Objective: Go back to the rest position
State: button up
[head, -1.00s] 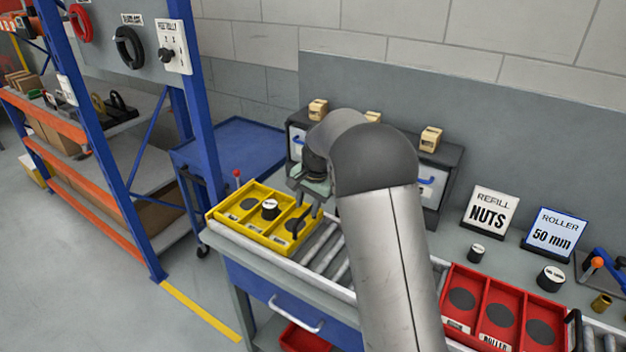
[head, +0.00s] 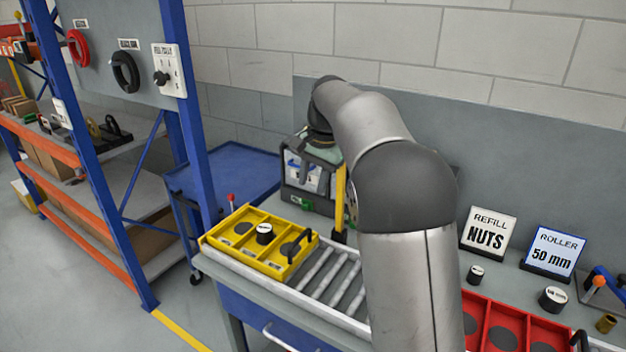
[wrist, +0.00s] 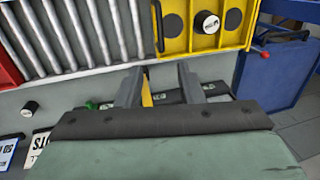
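My gripper (wrist: 159,72) shows in the wrist view with its two fingers apart and nothing held between them. The yellow carrier (head: 246,262) sits on the roller conveyor at the left, apart from my gripper. It holds a white-topped black cylinder (head: 265,233) in its middle compartment. The carrier also shows at the top of the wrist view (wrist: 232,38).
A red carrier (head: 484,325), a REFILL NUTS sign (head: 488,234) and a ROLLER 50 mm sign (head: 553,252) are at the right. A blue cart (head: 235,170) stands at the left.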

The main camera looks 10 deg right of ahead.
jog(key=s+f+n, duration=0.2)
jog(key=s+f, duration=0.2)
jog(key=s, duration=0.8)
jog(key=s+d+f+n+h, duration=0.1)
jog(key=s+f+n, duration=0.2)
jog(key=s, duration=0.9)
jog(key=s+d+f+n, duration=0.1)
jog(key=s+f+n, duration=0.2)
jog(key=s, duration=0.9)
notch_tip(320, 180, down, 2)
jog(key=shift+s+f+g+h, duration=0.25)
jog(key=shift+s+g+h, duration=0.05)
jog(key=shift+s, duration=0.05)
